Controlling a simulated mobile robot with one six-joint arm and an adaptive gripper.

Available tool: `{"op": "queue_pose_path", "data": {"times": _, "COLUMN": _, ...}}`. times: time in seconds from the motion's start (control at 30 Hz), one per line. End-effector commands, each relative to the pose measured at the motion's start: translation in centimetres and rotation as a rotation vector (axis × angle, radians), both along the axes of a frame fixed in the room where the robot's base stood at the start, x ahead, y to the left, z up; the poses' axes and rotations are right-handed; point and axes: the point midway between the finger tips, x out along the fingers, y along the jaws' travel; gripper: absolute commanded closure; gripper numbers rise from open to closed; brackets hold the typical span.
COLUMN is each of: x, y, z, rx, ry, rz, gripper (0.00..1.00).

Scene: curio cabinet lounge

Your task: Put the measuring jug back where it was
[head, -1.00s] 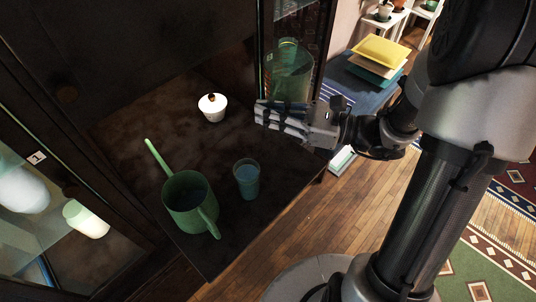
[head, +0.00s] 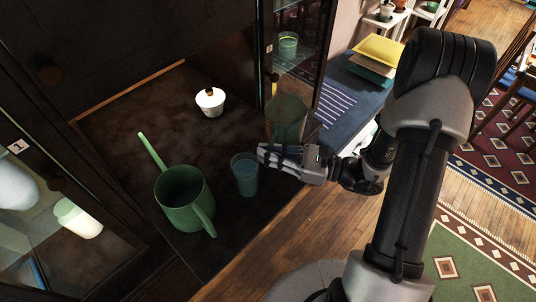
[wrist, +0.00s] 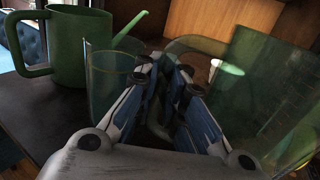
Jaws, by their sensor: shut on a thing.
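The measuring jug (head: 287,118) is a large see-through greenish vessel at the right front part of the dark cabinet shelf. It looks upright; I cannot tell whether its base touches the shelf. My gripper (head: 268,155) is in front of it, shut on its handle. In the wrist view the jug (wrist: 275,85) fills the right side, faint marks on its wall, and the handle runs between the fingers (wrist: 168,85). The fingers hide part of the handle.
A blue-tinted glass (head: 245,176) stands close left of my gripper. A green watering can (head: 184,200) stands further left. A white lidded pot (head: 210,102) sits behind. Glass-fronted cabinet doors (head: 300,45) flank the shelf. The middle of the shelf behind the glass is bare.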

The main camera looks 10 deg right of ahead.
Motion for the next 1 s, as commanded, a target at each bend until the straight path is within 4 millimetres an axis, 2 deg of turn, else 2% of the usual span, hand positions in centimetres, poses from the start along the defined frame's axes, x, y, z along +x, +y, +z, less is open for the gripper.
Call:
{"op": "queue_pose_path", "data": {"times": 0.37, "x": 0.04, "y": -0.02, "z": -0.43, "rx": 0.001, "ry": -0.004, "rz": 0.000, "gripper": 1.00}}
{"op": "queue_pose_path", "data": {"times": 0.4, "x": 0.02, "y": -0.01, "z": -0.49, "rx": 0.000, "ry": -0.001, "rz": 0.000, "gripper": 0.91}}
{"op": "queue_pose_path", "data": {"times": 0.57, "x": 0.02, "y": -0.01, "z": -0.41, "rx": 0.000, "ry": -0.001, "rz": 0.000, "gripper": 0.81}}
{"op": "queue_pose_path", "data": {"times": 0.93, "x": 0.02, "y": -0.01, "z": 0.07, "rx": -0.001, "ry": -0.002, "rz": 0.000, "gripper": 0.81}}
{"op": "queue_pose_path", "data": {"times": 1.0, "x": -0.22, "y": -0.75, "z": 0.01, "rx": 0.000, "ry": -0.001, "rz": -0.003, "gripper": 0.81}}
